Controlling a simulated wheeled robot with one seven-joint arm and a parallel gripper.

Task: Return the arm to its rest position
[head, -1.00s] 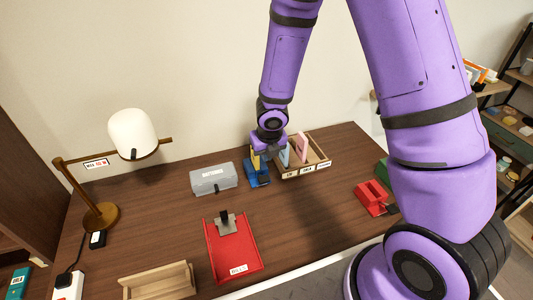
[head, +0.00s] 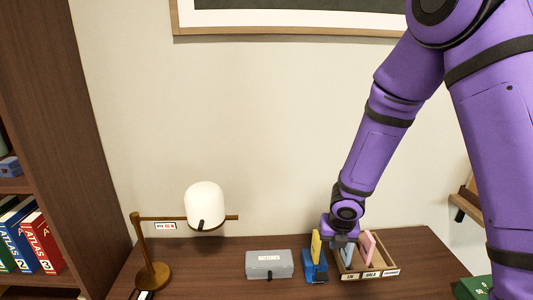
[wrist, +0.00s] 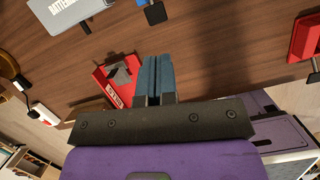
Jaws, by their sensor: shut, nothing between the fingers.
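My gripper (head: 342,238) is at the end of my purple arm, low over the left part of the wooden sorting tray (head: 376,273) at the right of the desk. In the wrist view its two bluish fingers (wrist: 157,62) are together with no gap that I can see and no object between them.
A blue object (head: 315,270) with a yellow piece (head: 316,246) stands left of the tray. A grey battery box (head: 269,265) and a lamp (head: 205,205) are farther left. A pink card (head: 368,247) stands in the tray. A red tray (wrist: 122,75) shows in the wrist view.

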